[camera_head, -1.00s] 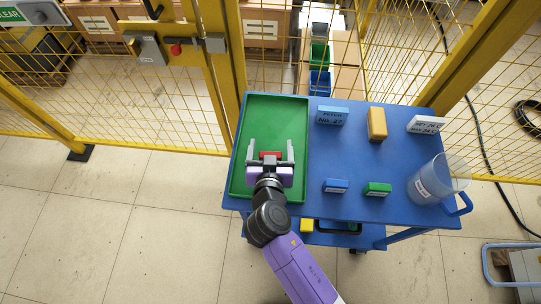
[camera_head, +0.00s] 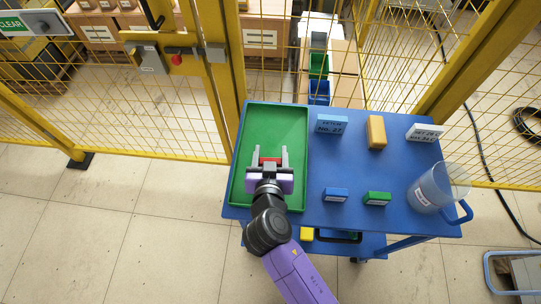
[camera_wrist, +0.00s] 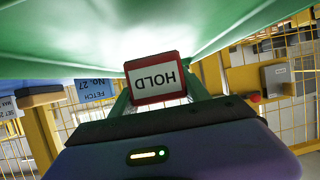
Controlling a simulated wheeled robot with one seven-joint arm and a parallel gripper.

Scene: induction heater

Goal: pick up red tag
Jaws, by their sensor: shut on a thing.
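The red tag (camera_wrist: 155,78) has a white face reading HOLD, which shows upside down in the wrist view. In the head view a red strip of the tag (camera_head: 270,160) shows between the fingers. My gripper (camera_head: 270,156) is shut on the tag, with a finger on each side of it. It is over the green tray (camera_head: 275,118) on the left of the blue table. The gripper hides part of the tray, and I cannot tell how far the tag is from the tray floor.
On the blue table (camera_head: 350,160) stand a FETCH No. 27 sign (camera_head: 331,124), a yellow block (camera_head: 376,131), a white sign (camera_head: 425,132), a blue tag (camera_head: 335,195), a green tag (camera_head: 377,198) and a clear jug (camera_head: 430,190). Yellow mesh fencing (camera_head: 120,120) runs behind.

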